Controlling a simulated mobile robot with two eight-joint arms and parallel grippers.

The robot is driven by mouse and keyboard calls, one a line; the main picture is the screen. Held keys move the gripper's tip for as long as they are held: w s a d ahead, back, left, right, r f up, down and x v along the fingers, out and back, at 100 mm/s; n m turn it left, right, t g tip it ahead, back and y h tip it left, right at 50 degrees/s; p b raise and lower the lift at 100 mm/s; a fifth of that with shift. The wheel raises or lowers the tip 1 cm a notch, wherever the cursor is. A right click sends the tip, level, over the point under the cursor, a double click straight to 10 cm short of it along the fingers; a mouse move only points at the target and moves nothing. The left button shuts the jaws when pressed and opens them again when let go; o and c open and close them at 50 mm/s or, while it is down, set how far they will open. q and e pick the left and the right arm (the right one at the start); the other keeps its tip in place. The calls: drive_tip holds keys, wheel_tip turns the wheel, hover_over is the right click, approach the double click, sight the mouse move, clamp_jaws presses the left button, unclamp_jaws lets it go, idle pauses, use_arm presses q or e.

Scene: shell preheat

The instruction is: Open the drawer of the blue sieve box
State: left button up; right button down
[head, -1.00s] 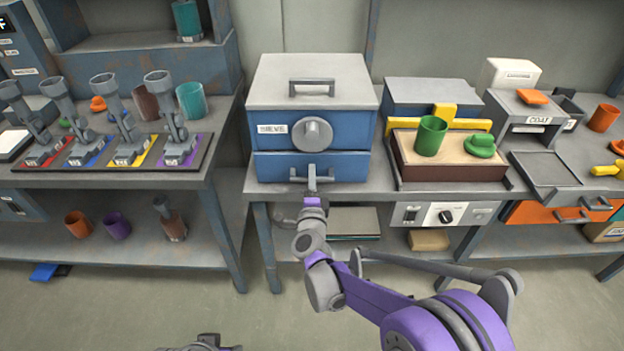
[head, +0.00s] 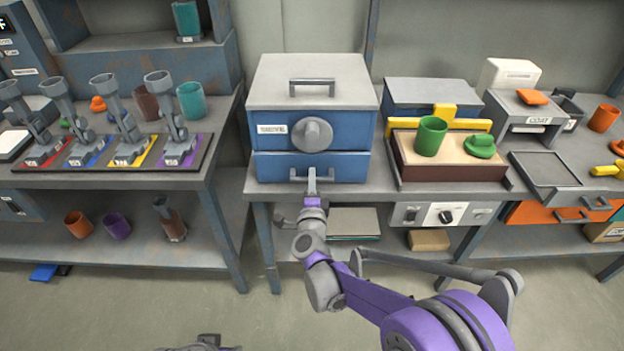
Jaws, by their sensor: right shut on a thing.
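The blue sieve box (head: 270,142) stands on the middle bench, with a grey lid, a round grey knob on its front and a "SIEVE" label. Its drawer (head: 351,167) is the lower blue front, flush with the box, with a grey bar handle (head: 326,176). My right gripper (head: 311,178) is at the middle of this handle and shut on it; its fingers hide part of the bar. Of my left arm only a small piece shows at the bottom edge; its gripper cannot be made out.
Right of the box, a tray (head: 440,174) carries a green cup (head: 431,137) and a green lid (head: 480,146). The left bench holds several grey tools on a coloured mat (head: 200,147). The floor in front of the middle bench is open.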

drive_tip(key=shift+s, duration=0.1)
idle(0.7)
drive_tip(key=s, duration=2.2)
drive_tip(key=shift+s+b, duration=0.35)
drive_tip(key=c, duration=0.8)
unclamp_jaws()
drive_tip(key=shift+c, duration=0.2)
drive_tip(key=s, duration=1)
drive_tip(key=shift+s, duration=0.4)
